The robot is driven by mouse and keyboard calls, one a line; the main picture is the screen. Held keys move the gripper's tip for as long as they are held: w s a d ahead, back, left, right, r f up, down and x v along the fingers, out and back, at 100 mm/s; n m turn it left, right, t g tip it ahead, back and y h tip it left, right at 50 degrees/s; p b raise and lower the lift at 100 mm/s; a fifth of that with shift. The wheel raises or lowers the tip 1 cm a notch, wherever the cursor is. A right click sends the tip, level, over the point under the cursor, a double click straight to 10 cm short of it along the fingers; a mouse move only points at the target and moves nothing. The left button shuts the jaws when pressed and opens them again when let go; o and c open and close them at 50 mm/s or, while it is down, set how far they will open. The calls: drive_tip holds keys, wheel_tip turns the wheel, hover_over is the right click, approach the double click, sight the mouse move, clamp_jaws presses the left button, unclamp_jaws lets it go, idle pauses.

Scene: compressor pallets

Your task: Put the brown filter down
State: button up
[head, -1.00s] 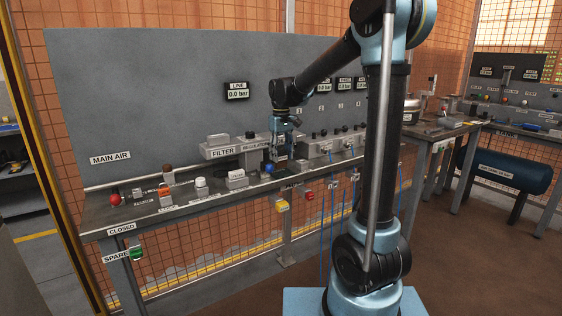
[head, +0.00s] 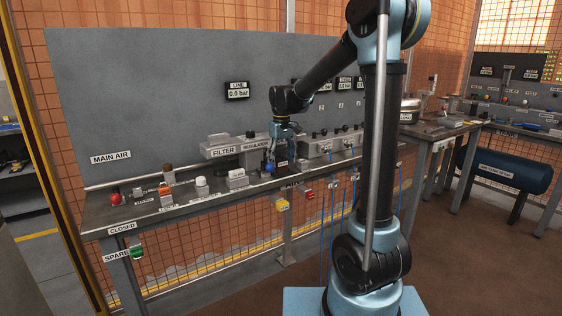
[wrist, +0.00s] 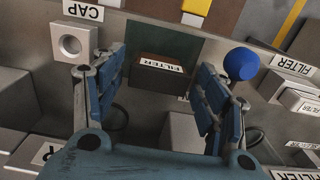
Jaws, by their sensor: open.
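The brown filter (wrist: 145,84) is a dark brown block with a white FILTER label, between the spread fingers in the wrist view. A dark green patch (wrist: 172,40) shows just beyond it on the bench. My gripper (wrist: 162,64) is open, with a blue finger on each side of the block and visible gaps to it. In the head view my gripper (head: 280,162) is low over the bench, beside the blue ball knob (head: 268,168). The filter is not clearly visible there. Its contact with the surface below cannot be told.
The blue ball knob (wrist: 241,64) stands close to the right finger. A grey CAP block with a round hole (wrist: 73,43) is near the left finger. The grey FILTER and REGULATOR housing (head: 222,150) stands behind on the bench (head: 150,212).

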sight(281, 160)
wheel_tip(281, 160, up, 12)
drive_tip(key=s+d+f+m, duration=0.1)
drive_tip(key=s+d+f, duration=0.1)
drive_tip(key=s+d, duration=0.55)
drive_tip(key=s+d+f+m, duration=0.2)
drive_tip(key=s+d+f, duration=0.2)
drive_tip(key=s+f, duration=0.2)
drive_tip(key=s+d+f+m+t, duration=0.1)
drive_tip(key=s+d+f, duration=0.4)
drive_tip(key=s, duration=0.5)
drive_tip(key=s+d+f+m+t, duration=0.1)
drive_tip(key=s+d+f+m, duration=0.1)
drive_tip(key=s+d+f, duration=0.3)
drive_tip(key=s+f, duration=0.3)
drive_tip(key=f, duration=0.1)
drive_tip(key=shift+s+m, duration=0.25)
drive_tip(key=shift+m, duration=0.05)
drive_tip(key=shift+w+f, duration=0.2)
drive_tip(key=shift+w, duration=0.3)
